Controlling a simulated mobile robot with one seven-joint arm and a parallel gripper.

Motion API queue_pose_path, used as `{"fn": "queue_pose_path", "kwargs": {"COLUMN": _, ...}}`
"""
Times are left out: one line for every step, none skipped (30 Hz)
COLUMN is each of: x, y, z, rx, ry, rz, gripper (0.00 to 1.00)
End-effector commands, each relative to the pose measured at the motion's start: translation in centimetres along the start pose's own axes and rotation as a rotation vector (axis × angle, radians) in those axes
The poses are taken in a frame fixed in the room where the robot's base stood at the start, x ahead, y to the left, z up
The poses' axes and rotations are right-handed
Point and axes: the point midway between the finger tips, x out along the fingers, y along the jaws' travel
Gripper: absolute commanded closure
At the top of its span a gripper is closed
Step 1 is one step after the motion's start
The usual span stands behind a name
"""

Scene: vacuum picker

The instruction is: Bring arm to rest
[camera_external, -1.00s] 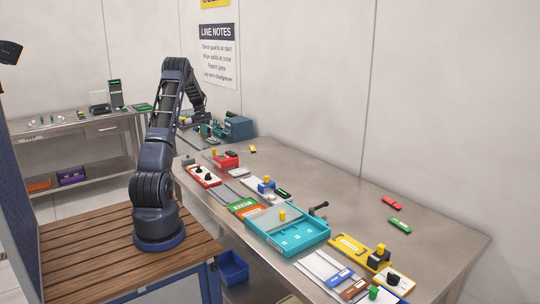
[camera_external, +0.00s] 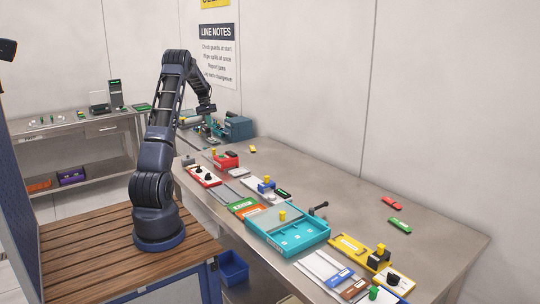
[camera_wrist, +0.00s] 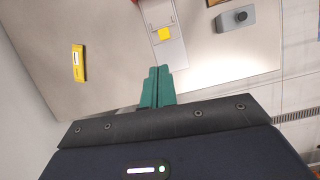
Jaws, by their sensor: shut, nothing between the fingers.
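My arm (camera_external: 165,130) stands on the wooden-topped base, upright with its elbow high and its forearm bent down to the right. My gripper (camera_external: 206,108) hangs above the far left end of the steel bench, clear of the things there. In the wrist view its two green fingers (camera_wrist: 157,86) are pressed together with nothing between them. The fingertips are too small to make out in the external view.
The steel bench (camera_external: 450,235) holds red, teal and yellow fixtures along its front. A teal machine (camera_external: 235,128) stands near my gripper. Air around the arm looks free.

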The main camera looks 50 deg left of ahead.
Motion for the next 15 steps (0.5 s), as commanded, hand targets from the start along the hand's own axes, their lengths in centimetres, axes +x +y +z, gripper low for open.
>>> {"fn": "queue_pose_path", "kwargs": {"x": -0.9, "y": 0.8, "z": 2.2, "rx": 0.034, "ry": 0.014, "rz": -0.001, "gripper": 1.00}}
{"fn": "queue_pose_path", "kwargs": {"x": -1.4, "y": 1.1, "z": 3.4, "rx": 0.054, "ry": 0.022, "rz": -0.001, "gripper": 1.00}}
{"fn": "queue_pose_path", "kwargs": {"x": -1.9, "y": 1.5, "z": 5.0, "rx": 0.078, "ry": 0.033, "rz": -0.002, "gripper": 1.00}}
{"fn": "queue_pose_path", "kwargs": {"x": -2.3, "y": 1.8, "z": 6.2, "rx": 0.097, "ry": 0.041, "rz": -0.002, "gripper": 1.00}}
{"fn": "queue_pose_path", "kwargs": {"x": -2.6, "y": 2.0, "z": 7.3, "rx": 0.116, "ry": 0.048, "rz": -0.003, "gripper": 1.00}}
{"fn": "queue_pose_path", "kwargs": {"x": -3.1, "y": 2.4, "z": 8.9, "rx": 0.143, "ry": 0.058, "rz": -0.003, "gripper": 1.00}}
{"fn": "queue_pose_path", "kwargs": {"x": -3.4, "y": 2.5, "z": 10.1, "rx": 0.162, "ry": 0.065, "rz": -0.005, "gripper": 1.00}}
{"fn": "queue_pose_path", "kwargs": {"x": -3.7, "y": 2.7, "z": 11.2, "rx": 0.181, "ry": 0.074, "rz": -0.005, "gripper": 1.00}}
{"fn": "queue_pose_path", "kwargs": {"x": -4.1, "y": 2.9, "z": 12.8, "rx": 0.208, "ry": 0.084, "rz": -0.006, "gripper": 1.00}}
{"fn": "queue_pose_path", "kwargs": {"x": -4.4, "y": 3.0, "z": 14.0, "rx": 0.227, "ry": 0.092, "rz": -0.006, "gripper": 1.00}}
{"fn": "queue_pose_path", "kwargs": {"x": -4.7, "y": 3.1, "z": 15.2, "rx": 0.247, "ry": 0.099, "rz": -0.007, "gripper": 1.00}}
{"fn": "queue_pose_path", "kwargs": {"x": -5.0, "y": 3.3, "z": 16.8, "rx": 0.273, "ry": 0.108, "rz": -0.007, "gripper": 1.00}}
{"fn": "queue_pose_path", "kwargs": {"x": -5.2, "y": 3.3, "z": 17.9, "rx": 0.292, "ry": 0.116, "rz": -0.007, "gripper": 1.00}}
{"fn": "queue_pose_path", "kwargs": {"x": -5.4, "y": 3.4, "z": 19.1, "rx": 0.313, "ry": 0.124, "rz": -0.008, "gripper": 1.00}}
{"fn": "queue_pose_path", "kwargs": {"x": -5.7, "y": 3.3, "z": 20.7, "rx": 0.339, "ry": 0.134, "rz": -0.008, "gripper": 1.00}}
